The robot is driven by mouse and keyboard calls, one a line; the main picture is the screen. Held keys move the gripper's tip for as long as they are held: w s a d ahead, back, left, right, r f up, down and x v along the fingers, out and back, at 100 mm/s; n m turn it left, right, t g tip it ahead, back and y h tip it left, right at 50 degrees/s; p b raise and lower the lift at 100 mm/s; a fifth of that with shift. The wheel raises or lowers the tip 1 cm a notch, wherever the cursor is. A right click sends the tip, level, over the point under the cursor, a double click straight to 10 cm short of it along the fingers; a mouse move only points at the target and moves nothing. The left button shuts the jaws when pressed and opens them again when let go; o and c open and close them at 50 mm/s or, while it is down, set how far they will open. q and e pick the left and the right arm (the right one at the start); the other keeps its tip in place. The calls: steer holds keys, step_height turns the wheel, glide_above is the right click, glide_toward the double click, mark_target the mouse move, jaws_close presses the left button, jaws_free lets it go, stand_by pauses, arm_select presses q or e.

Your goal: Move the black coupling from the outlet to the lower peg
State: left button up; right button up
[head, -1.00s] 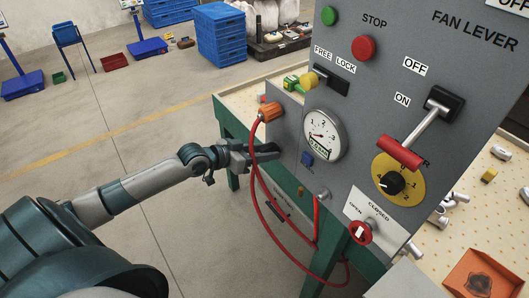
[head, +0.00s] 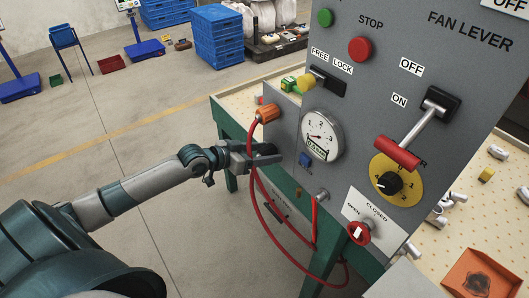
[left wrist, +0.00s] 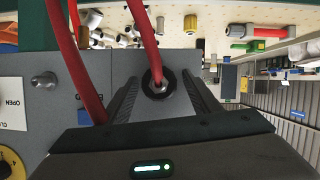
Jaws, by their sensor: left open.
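My left gripper (head: 272,154) is in front of the lower left of the grey panel, below the orange fitting (head: 267,113). In the left wrist view its two dark fingers (left wrist: 163,98) are apart. The black coupling (left wrist: 168,88), a dark ring with a bright metal centre, lies between them with space on both sides. A red hose (left wrist: 140,35) runs to or across its middle; I cannot tell which. In the head view the gripper hides the coupling. A short metal peg (head: 321,195) sticks out lower on the panel; it also shows in the left wrist view (left wrist: 44,80). My right gripper is out of view.
The red hose (head: 256,190) loops down past the gripper. The gauge (head: 321,136), blue button (head: 305,159) and red valve knob (head: 358,233) are close on the panel. Loose parts and an orange tray (head: 460,275) are on the bench.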

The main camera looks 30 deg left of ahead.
arm_select(q)
steer(key=shift+s, duration=0.1)
steer(key=shift+b+v, duration=0.35)
steer(key=shift+v, duration=0.5)
steer(key=b+v, duration=0.2)
steer(key=v, duration=1.3)
steer(key=shift+s, duration=0.15)
steer(key=shift+a+r, duration=0.15)
